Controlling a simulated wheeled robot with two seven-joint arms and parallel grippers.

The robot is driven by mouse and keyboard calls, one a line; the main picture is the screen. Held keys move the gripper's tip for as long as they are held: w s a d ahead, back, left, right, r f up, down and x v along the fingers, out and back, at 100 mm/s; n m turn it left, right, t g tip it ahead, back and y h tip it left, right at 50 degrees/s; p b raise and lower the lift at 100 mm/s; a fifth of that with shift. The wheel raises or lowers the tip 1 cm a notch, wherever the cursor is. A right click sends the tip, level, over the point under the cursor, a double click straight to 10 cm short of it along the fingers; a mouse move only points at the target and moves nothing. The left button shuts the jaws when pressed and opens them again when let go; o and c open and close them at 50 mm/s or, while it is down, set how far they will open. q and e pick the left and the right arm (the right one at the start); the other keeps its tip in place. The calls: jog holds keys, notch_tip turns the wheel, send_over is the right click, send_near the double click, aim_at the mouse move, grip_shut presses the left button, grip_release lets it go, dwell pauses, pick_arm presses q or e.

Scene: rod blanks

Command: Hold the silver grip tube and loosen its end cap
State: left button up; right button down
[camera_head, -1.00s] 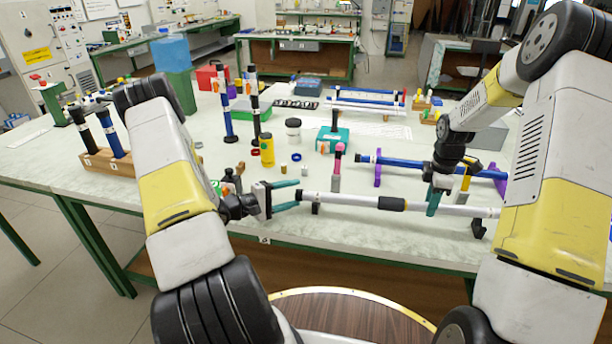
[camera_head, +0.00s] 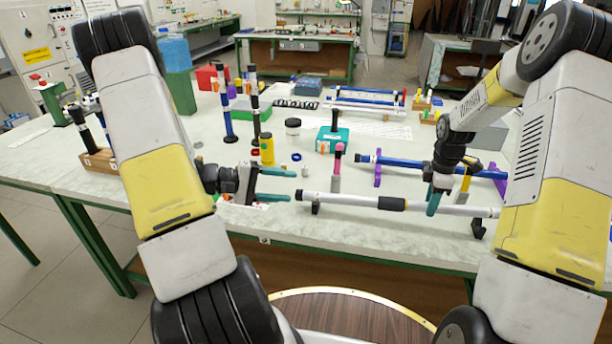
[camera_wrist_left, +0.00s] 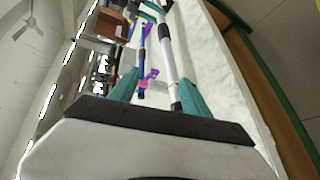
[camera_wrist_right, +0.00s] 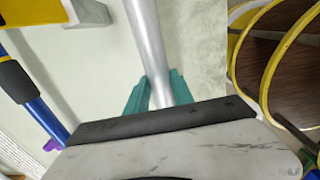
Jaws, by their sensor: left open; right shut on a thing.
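The silver grip tube (camera_head: 345,199) lies lengthwise across the front of the table, with a black band (camera_head: 392,204) around its middle. It rests near black stands at both ends. Its left end (camera_head: 300,196) looks dark; I cannot make out the cap's seam. My right gripper (camera_head: 435,202) is shut on the tube right of the band; the tube also runs between the fingers in the right wrist view (camera_wrist_right: 147,45). My left gripper (camera_head: 293,184) is open and empty, just left of the tube's left end. In the left wrist view, the tube (camera_wrist_left: 166,50) points toward the space between the open fingers.
Behind the tube are a blue rod (camera_head: 405,163) on purple supports and a pink-topped upright piece (camera_head: 337,168). A yellow cylinder (camera_head: 267,149) and a teal block (camera_head: 332,140) stand further back. Upright rods stand at the left. The table's front edge is close below the tube.

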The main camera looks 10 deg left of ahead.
pick_arm(q)
jog(key=s+d+r+m+g+y, duration=0.4)
jog(key=s+d+r, duration=0.4)
jog(key=s+r, duration=0.2)
jog(key=shift+d+r+m+g+y, duration=0.3)
jog(key=shift+d+r+m+g, duration=0.1)
jog(key=shift+r+m+g, duration=0.4)
jog(key=shift+r, duration=0.1)
pick_arm(e)
jog(key=c, duration=1)
grip_release()
